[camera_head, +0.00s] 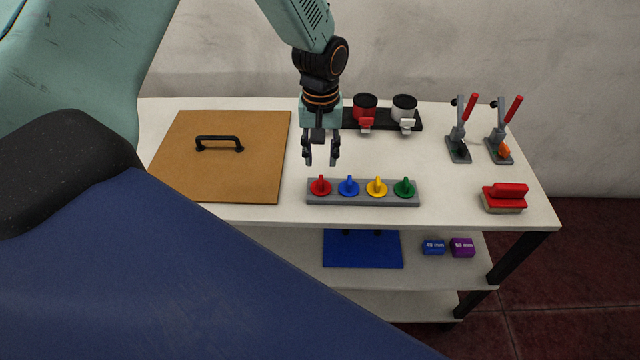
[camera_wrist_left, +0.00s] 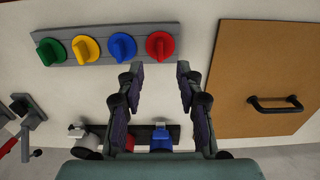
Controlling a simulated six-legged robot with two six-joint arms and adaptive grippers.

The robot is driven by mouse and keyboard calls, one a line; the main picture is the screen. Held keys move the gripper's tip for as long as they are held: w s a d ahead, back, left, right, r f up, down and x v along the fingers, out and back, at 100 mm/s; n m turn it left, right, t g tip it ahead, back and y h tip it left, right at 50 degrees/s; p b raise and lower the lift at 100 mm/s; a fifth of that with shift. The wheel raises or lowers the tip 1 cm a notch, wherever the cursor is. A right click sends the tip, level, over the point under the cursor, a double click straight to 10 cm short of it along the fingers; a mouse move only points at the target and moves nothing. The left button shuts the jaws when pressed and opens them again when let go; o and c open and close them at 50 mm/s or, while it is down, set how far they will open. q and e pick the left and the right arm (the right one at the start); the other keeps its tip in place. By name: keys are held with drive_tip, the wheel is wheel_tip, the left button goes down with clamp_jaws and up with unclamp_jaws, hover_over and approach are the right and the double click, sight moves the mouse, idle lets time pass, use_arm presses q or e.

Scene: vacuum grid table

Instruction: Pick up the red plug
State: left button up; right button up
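The red plug (camera_head: 320,187) sits upright in the left end of a grey strip (camera_head: 362,201) on the white table, beside blue (camera_head: 349,187), yellow (camera_head: 376,187) and green (camera_head: 404,188) plugs. My left gripper (camera_head: 320,162) hangs fingers down above the table, a little behind the red plug. Its fingers are apart with nothing between them. In the left wrist view the red plug (camera_wrist_left: 160,45) lies just ahead of the open left gripper (camera_wrist_left: 159,72), roughly centred and not touched. My right gripper is not in view.
A brown board (camera_head: 222,170) with a black handle lies left. Behind stand a red cup (camera_head: 365,107) and a grey cup (camera_head: 404,107); the wrist view also shows a blue one (camera_wrist_left: 161,139). Red-handled clamps (camera_head: 459,140) and a red brush (camera_head: 504,196) are right.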

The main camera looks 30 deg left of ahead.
sight(321, 179)
use_arm(q)
drive_tip(key=shift+d+f, duration=0.1)
drive_tip(key=shift+f, duration=0.35)
drive_tip(key=f, duration=0.5)
drive_tip(key=shift+w+a+f, duration=0.2)
drive_tip(key=shift+a+f, duration=0.05)
drive_tip(key=shift+f, duration=0.5)
drive_tip(key=shift+d, duration=0.1)
drive_tip(key=shift+d, duration=0.1)
drive_tip(key=shift+c, duration=0.4)
drive_tip(key=c, duration=0.5)
clamp_jaws()
